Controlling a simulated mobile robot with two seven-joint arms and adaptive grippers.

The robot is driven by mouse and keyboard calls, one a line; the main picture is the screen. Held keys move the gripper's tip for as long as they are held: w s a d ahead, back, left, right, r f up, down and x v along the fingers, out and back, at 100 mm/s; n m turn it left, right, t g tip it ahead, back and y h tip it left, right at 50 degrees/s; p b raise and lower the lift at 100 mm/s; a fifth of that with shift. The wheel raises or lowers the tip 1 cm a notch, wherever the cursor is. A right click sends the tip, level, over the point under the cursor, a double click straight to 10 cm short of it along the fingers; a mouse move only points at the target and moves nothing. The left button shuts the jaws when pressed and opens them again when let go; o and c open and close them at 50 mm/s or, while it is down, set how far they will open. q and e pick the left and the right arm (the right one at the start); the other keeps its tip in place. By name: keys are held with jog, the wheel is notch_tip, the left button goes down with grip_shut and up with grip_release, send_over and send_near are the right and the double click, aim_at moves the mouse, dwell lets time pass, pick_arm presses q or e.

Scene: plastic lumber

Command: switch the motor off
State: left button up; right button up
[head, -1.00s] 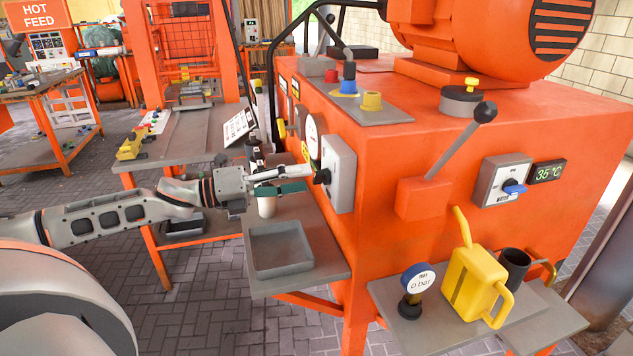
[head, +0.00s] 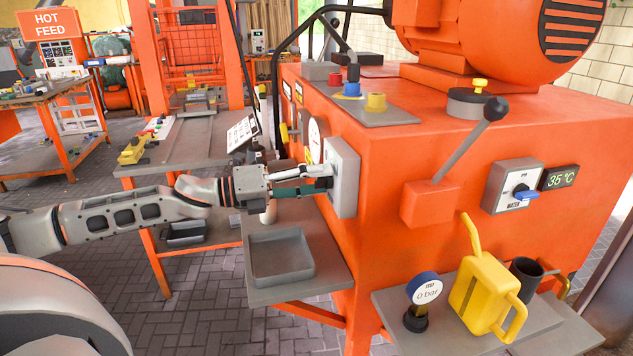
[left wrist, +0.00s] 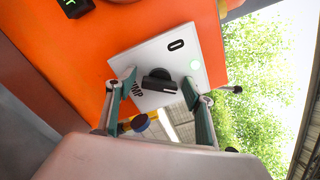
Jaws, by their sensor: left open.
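A grey switch box (head: 345,178) is on the left face of the orange machine. A black rotary knob (left wrist: 160,82) sits on the plate. My left gripper (head: 322,180) is right at the box in the head view. In the left wrist view its open fingers (left wrist: 158,90) stand on either side of the knob; I cannot tell whether they touch it. The large orange motor (head: 500,40) is on top. My right gripper is not in view.
A grey tray (head: 280,256) lies on a shelf below my left gripper. On the machine's front are a black-knobbed lever (head: 465,145), a WATER switch (head: 512,186) and a 35 °C display (head: 559,177). A yellow can (head: 480,285) and a 0 bar gauge (head: 424,290) stand below.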

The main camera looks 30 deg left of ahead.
pick_arm(q)
jog(key=c, duration=1.1)
